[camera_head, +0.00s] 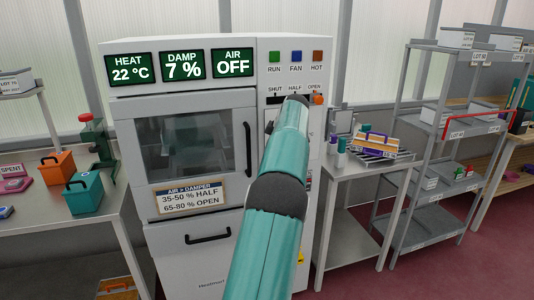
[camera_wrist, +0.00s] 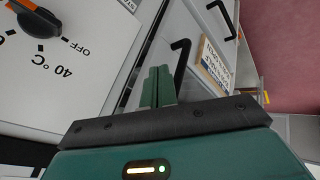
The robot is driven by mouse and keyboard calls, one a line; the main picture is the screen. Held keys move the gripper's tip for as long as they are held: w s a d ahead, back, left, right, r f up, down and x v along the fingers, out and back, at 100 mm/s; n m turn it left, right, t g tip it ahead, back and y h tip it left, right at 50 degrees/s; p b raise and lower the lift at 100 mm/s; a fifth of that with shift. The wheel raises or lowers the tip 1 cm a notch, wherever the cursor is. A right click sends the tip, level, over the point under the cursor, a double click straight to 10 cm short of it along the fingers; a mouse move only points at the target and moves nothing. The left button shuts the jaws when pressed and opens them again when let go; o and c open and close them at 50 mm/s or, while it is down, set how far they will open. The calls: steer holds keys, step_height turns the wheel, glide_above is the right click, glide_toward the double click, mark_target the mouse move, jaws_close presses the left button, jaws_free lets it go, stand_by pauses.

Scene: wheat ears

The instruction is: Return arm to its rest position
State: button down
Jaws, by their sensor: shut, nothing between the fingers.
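My teal arm (camera_head: 272,210) reaches up in front of the right side of the white drying cabinet (camera_head: 200,105). The arm hides its own gripper in the head view. In the wrist view my gripper (camera_wrist: 158,85) has its two green fingers together and empty, in front of the cabinet front. A dial knob (camera_wrist: 36,17) with an orange pointer and the marks OFF and 40 °C is at the upper left there, apart from the fingers. The orange lever tip (camera_head: 318,99) shows at the OPEN end of the damper slot, just right of the arm's end.
The cabinet displays (camera_head: 183,66) read 22 °C, 7 % and OFF. A left bench (camera_head: 85,232) bears teal and orange boxes. A right side table (camera_head: 350,169) holds small items on a rack. A grey shelf (camera_head: 420,190) stands further right. Maroon floor (camera_head: 400,275) lies open there.

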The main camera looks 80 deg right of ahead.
steer(key=s+d+v, duration=0.1)
steer(key=v, duration=0.4)
steer(key=w+a+r, duration=0.1)
steer(key=w+a, duration=0.3)
steer(key=w, duration=0.5)
steer(key=w+a+r+y, duration=0.15)
steer(key=w+a, duration=0.25)
steer(key=w, duration=0.4)
steer(key=w+a+r, duration=0.2)
steer(key=w+a, duration=0.2)
steer(key=w, duration=0.5)
steer(key=w+a+n+y, duration=0.1)
steer(key=w+a, duration=0.7)
steer(key=a, duration=0.4)
steer(key=w+a, duration=0.8)
steer(key=a, duration=0.4)
steer(key=a+f+y, duration=0.1)
steer(key=a+f, duration=0.2)
steer(key=a, duration=2.2)
steer(key=s+a+f+y, duration=0.1)
steer(key=s+a+f, duration=0.3)
steer(key=a, duration=0.3)
steer(key=s+a+f+y, duration=0.1)
steer(key=s+a+f, duration=0.4)
steer(key=s+a, duration=0.2)
steer(key=shift+a+t, duration=0.4)
steer(key=shift+a, duration=0.1)
